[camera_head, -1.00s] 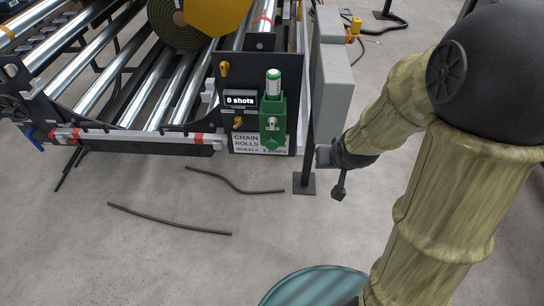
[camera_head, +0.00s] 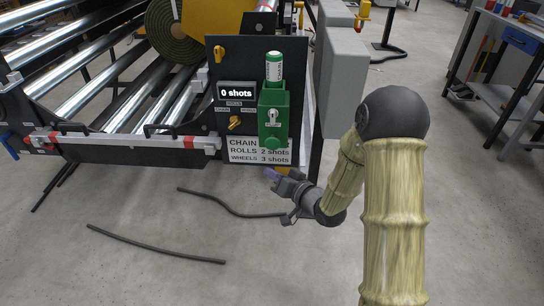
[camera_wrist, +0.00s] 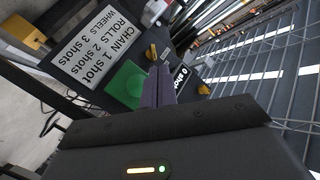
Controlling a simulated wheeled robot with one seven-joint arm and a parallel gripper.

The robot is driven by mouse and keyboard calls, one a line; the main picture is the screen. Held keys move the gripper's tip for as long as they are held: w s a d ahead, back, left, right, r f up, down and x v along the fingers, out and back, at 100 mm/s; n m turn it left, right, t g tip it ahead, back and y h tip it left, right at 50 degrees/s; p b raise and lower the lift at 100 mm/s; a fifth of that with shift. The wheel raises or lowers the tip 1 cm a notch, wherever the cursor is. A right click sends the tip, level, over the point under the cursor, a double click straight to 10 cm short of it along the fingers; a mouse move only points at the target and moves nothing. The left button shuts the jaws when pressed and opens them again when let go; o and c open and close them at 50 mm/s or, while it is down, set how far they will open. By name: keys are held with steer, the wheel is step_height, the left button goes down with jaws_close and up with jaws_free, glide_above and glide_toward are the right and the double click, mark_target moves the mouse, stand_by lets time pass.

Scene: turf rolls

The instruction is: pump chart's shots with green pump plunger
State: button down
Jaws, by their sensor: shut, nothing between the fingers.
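The green pump (camera_head: 274,115) stands upright on the dark panel (camera_head: 222,60), with a green and white plunger (camera_head: 274,67) on top. The display (camera_head: 236,92) left of it reads "0 shots". A yellow selector knob (camera_head: 235,122) sits below the display. The white chart (camera_head: 258,151) below the pump reads, in the wrist view (camera_wrist: 88,48), chain 1 shot, rolls 2 shots, wheels 3 shots. My gripper (camera_head: 270,173) is shut and empty, just below the chart in the head view. In the wrist view its purple fingers (camera_wrist: 159,86) overlap the green pump (camera_wrist: 125,83).
A grey box (camera_head: 342,80) stands right of the panel on a dark post. The roller frame (camera_head: 100,85) with a turf roll (camera_head: 178,35) is at left. Dark rods (camera_head: 155,245) lie on the floor. A workbench (camera_head: 510,45) is far right.

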mark_target(273, 145)
steer(key=shift+r, duration=0.1)
steer(key=shift+w, duration=0.15)
steer(key=w+p, duration=0.1)
steer(key=w, duration=0.7)
steer(key=shift+w+d+p, duration=0.2)
steer(key=shift+w+p, duration=0.1)
steer(key=shift+p, duration=0.05)
stand_by(1.9)
steer(key=shift+w, duration=0.4)
steer(key=shift+w+d+p, duration=0.1)
steer(key=shift+w+p, duration=0.5)
steer(key=shift+w, duration=0.7)
stand_by(1.6)
stand_by(0.3)
steer(key=shift+s, duration=1.7)
